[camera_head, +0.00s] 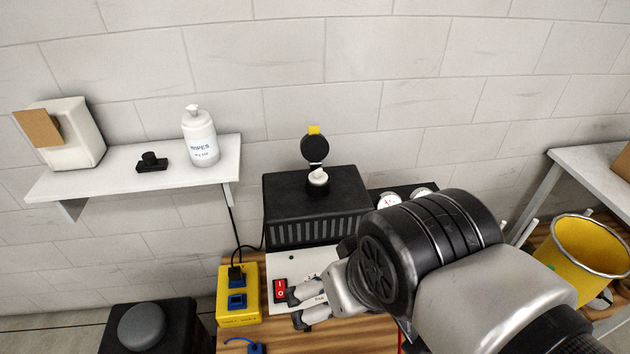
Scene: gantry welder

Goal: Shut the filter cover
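The filter cover (315,149) is a round black lid with a yellow tab at its top. It stands upright, open, behind a white filter piece (318,178) on top of a black vented box (312,200). My gripper (298,308) is lower in the picture, in front of the box and by the red switch (280,289) on a pale panel. It is apart from the cover. My arm hides part of the gripper, and I cannot tell how wide its fingers are apart. I see nothing held in it.
A yellow outlet box (239,292) with a plugged black cable stands left of the panel. Round gauges (389,200) sit right of the box, partly behind my arm. A shelf (120,182) holds a wipes bottle (200,137). A yellow bucket (583,262) stands right.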

